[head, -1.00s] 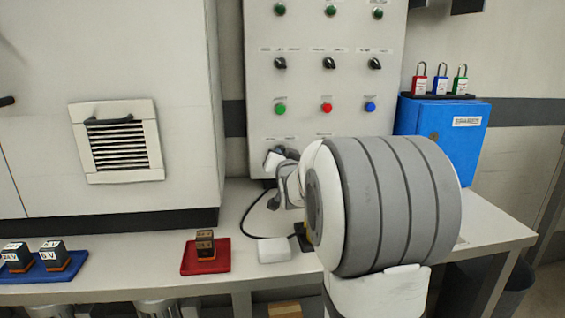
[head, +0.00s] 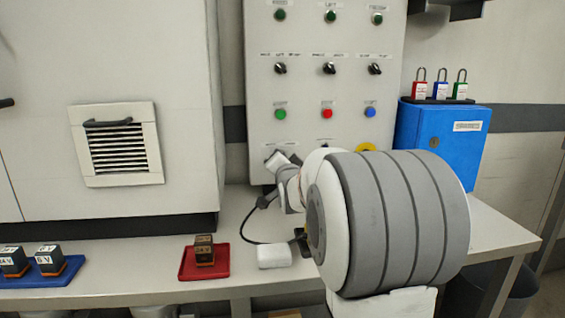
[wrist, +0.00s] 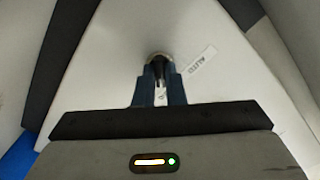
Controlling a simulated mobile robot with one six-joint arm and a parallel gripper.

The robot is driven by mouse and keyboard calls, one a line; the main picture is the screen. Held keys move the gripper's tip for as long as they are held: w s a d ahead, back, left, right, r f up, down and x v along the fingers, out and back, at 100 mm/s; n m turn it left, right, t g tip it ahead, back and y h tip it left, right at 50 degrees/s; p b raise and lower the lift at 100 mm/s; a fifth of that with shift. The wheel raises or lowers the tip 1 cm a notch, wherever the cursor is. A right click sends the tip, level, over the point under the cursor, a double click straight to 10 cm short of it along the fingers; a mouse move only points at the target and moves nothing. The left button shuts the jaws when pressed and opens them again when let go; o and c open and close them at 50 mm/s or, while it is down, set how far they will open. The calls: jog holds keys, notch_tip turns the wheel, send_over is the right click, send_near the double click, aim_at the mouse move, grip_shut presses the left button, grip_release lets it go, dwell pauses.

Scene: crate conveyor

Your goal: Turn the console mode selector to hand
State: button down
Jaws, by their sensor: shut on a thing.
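The grey console panel (head: 303,90) stands upright behind the bench. In the wrist view, my gripper (wrist: 160,78) is shut on a dark selector knob (wrist: 159,60) with a round metal collar on the pale panel face. A small white label (wrist: 199,61) with dark print lies right of the knob, slanted in the picture; I cannot read it surely. In the head view, my gripper (head: 273,160) is at the panel's lower left, and the knob is hidden there. The knob's pointer direction is not clear.
Above are three black selectors (head: 329,68) and green, red and blue buttons (head: 327,113). A yellow ring (head: 367,148) shows beside my arm. A blue box (head: 442,135) with padlocks stands right. A red tray (head: 205,263) and a white block (head: 274,256) lie on the bench.

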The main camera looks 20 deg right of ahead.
jog(key=shift+f, duration=0.1)
jog(key=c, duration=1.5)
grip_release()
jog(key=p+v, duration=0.1)
jog(key=v, duration=0.7)
jog(key=shift+p, duration=0.4)
